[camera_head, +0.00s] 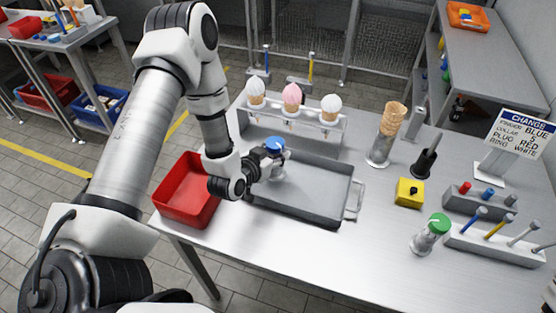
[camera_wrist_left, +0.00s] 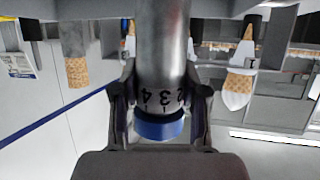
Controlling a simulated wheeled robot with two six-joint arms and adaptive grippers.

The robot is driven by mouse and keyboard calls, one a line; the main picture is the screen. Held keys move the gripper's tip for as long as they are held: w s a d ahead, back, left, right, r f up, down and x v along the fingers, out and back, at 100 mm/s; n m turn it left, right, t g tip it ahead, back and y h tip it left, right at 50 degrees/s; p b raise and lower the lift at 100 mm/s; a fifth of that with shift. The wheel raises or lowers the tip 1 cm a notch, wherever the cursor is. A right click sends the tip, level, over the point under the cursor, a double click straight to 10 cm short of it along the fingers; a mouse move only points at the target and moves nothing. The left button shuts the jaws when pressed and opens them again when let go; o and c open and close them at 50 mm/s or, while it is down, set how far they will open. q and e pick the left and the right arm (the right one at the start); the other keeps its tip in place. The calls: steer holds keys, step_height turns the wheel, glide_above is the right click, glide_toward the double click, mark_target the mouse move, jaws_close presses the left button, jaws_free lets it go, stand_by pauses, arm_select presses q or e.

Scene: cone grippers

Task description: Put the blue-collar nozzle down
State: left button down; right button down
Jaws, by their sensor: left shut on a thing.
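The blue-collar nozzle (camera_head: 276,145) is a grey metal piece with a blue ring, held over the left part of the grey tray (camera_head: 315,205). In the left wrist view, the nozzle (camera_wrist_left: 161,75) stands between the fingers, with dark digits on its metal body next to the blue collar (camera_wrist_left: 160,127). My left gripper (camera_head: 265,163) is shut on it; the wrist view also shows the gripper's two dark fingers (camera_wrist_left: 160,108). I cannot tell whether the nozzle's lower end touches the tray. My right gripper is not in view.
A red bin (camera_head: 188,190) stands left of the tray. Behind is a rack (camera_head: 325,135) with three ice-cream cones. To the right are stacked cones (camera_head: 391,118), a yellow block (camera_head: 409,193), a green-topped nozzle (camera_head: 431,233), a peg rack (camera_head: 495,245) and a sign (camera_head: 520,133). The front table is clear.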

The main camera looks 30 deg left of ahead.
arm_select(q)
steer(key=f, duration=0.3)
steer(key=shift+a, duration=0.4)
steer(key=shift+s+d+r, duration=0.1)
steer(key=shift+s+d, duration=0.05)
steer(key=shift+d, duration=0.15)
steer(key=shift+f, duration=0.25)
steer(key=c, duration=0.6)
jaws_free()
steer(key=shift+a, duration=0.15)
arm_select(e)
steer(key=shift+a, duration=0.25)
arm_select(q)
steer(key=shift+r, duration=0.15)
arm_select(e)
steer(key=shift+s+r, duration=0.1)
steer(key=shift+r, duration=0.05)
